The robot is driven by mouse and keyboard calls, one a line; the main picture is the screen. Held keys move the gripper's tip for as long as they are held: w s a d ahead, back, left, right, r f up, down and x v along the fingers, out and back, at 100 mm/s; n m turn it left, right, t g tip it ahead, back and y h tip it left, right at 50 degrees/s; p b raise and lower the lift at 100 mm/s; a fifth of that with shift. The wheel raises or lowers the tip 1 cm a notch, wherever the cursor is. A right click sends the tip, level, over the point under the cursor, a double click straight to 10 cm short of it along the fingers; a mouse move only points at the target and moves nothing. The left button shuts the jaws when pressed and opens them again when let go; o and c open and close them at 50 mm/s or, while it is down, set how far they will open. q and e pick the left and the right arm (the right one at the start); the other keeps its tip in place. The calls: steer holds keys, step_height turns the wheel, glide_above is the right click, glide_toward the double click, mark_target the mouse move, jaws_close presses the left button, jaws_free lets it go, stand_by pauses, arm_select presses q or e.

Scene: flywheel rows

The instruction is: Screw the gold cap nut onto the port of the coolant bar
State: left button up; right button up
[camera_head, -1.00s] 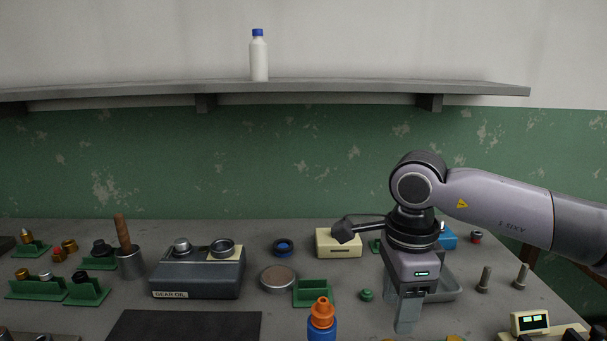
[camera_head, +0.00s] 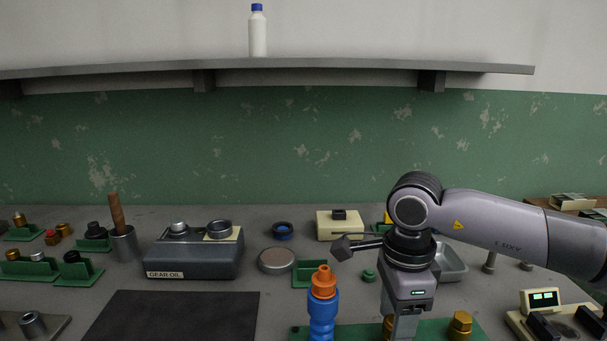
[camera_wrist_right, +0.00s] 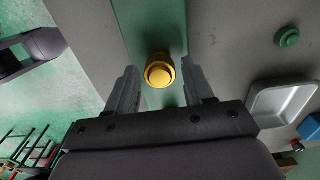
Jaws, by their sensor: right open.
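My right gripper (camera_head: 405,335) points down over a green strip (camera_head: 465,335) at the front of the bench. It is open. In the right wrist view a round gold piece (camera_wrist_right: 159,72) lies between and ahead of the open fingers (camera_wrist_right: 155,95), apart from both, on the green strip. In the head view a gold piece (camera_head: 388,326) shows partly behind the gripper, and a gold hex nut (camera_head: 460,324) stands to its right. I cannot tell which is the cap nut. No part is labelled as the coolant bar, and its port cannot be made out. My left gripper is not in view.
An orange-capped blue bottle (camera_head: 322,305) stands left of the gripper. A gear oil block (camera_head: 195,256), dark mat (camera_head: 172,315), cream box (camera_head: 340,226) and grey tray (camera_head: 452,264) are around. A small device with a green display (camera_head: 541,299) is at the right.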

steer(key=c, duration=0.9)
steer(key=m+b, duration=0.1)
steer(key=m, duration=0.3)
steer(key=shift+m, duration=0.5)
steer(key=m+b, duration=0.1)
steer(key=m, duration=0.4)
steer(key=shift+m, duration=0.4)
steer(key=m, duration=0.4)
steer(key=shift+b, duration=0.35)
